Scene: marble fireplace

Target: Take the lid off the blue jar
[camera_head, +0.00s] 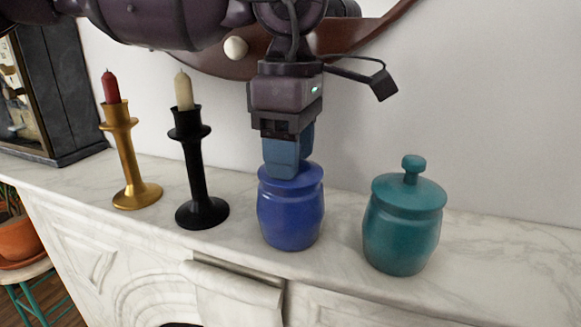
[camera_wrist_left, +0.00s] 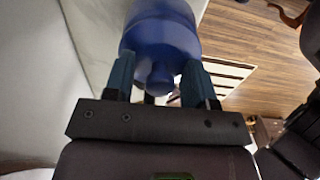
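The blue jar (camera_head: 290,217) stands upright on the white marble mantel, left of a teal jar. Its blue lid (camera_head: 310,176) sits on top. My left gripper (camera_head: 285,165) points down over the lid, and its blue fingers hide the knob in the head view. In the left wrist view the lid's round knob (camera_wrist_left: 160,78) lies between the two spread fingers (camera_wrist_left: 158,85), with a gap visible on each side. The left gripper is open, and the fingertips are close to the lid; I cannot tell whether they touch it. My right gripper is not identifiable in either view.
A teal jar (camera_head: 402,230) with a knobbed lid stands close on the right. A black candlestick (camera_head: 197,175) and a gold candlestick (camera_head: 128,160) stand on the left. The mantel's front edge is near the jars; a mirror frame (camera_head: 205,62) hangs behind.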

